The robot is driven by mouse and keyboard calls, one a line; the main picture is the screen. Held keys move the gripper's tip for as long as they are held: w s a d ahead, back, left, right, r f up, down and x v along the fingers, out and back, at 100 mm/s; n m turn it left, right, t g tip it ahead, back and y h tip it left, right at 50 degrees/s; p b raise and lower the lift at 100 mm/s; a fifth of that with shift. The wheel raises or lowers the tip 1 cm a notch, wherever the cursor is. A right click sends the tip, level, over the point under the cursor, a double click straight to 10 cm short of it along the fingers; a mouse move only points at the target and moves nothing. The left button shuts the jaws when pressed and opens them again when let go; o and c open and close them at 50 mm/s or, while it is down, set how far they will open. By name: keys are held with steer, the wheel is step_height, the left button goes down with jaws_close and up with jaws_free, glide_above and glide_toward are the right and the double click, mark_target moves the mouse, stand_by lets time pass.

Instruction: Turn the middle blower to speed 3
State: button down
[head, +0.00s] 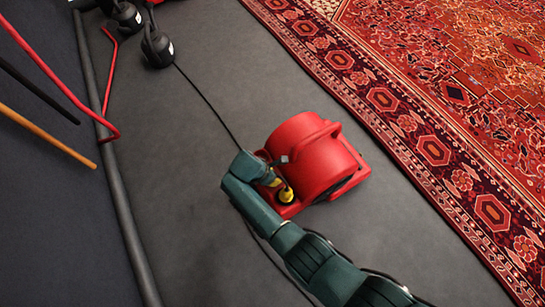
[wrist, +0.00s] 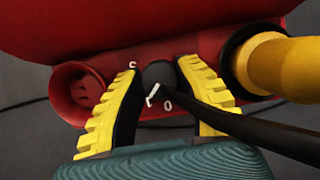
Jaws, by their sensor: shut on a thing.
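The pointer slants between lower left and upper right. My gripper (head: 274,180) is at the blower's lower left side. Its yellow ribbed fingers (wrist: 158,80) are shut on the knob, one on each side.
A yellow cylinder (wrist: 275,64) sits in a black ring right of the knob. A black rod or cable (wrist: 255,130) crosses the wrist view. A patterned red rug (head: 440,110) lies right of the blower. Poles (head: 45,65) and black devices (head: 157,48) are at left.

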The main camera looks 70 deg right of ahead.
steer(key=m, duration=0.1)
steer(key=m+y+b, duration=0.1)
steer(key=m+g, duration=0.1)
steer(key=shift+f+m, duration=0.25)
steer(key=shift+m, duration=0.15)
steer(key=m+y+b, duration=0.1)
steer(key=m, duration=0.1)
steer(key=m+y+b, duration=0.1)
steer(key=m+b, duration=0.1)
steer(key=shift+f+m+g, duration=0.1)
steer(key=shift+m+g, duration=0.2)
steer(key=m+y+b, duration=0.1)
steer(key=m+b, duration=0.1)
steer(key=m, duration=0.1)
steer(key=shift+m, duration=0.3)
steer(key=shift+m+y+b, duration=0.75)
steer(key=shift+m+y, duration=0.05)
steer(key=shift+m, duration=1)
steer(key=shift+r, duration=0.2)
steer(key=c, duration=0.9)
jaws_free()
steer(key=shift+r, duration=0.15)
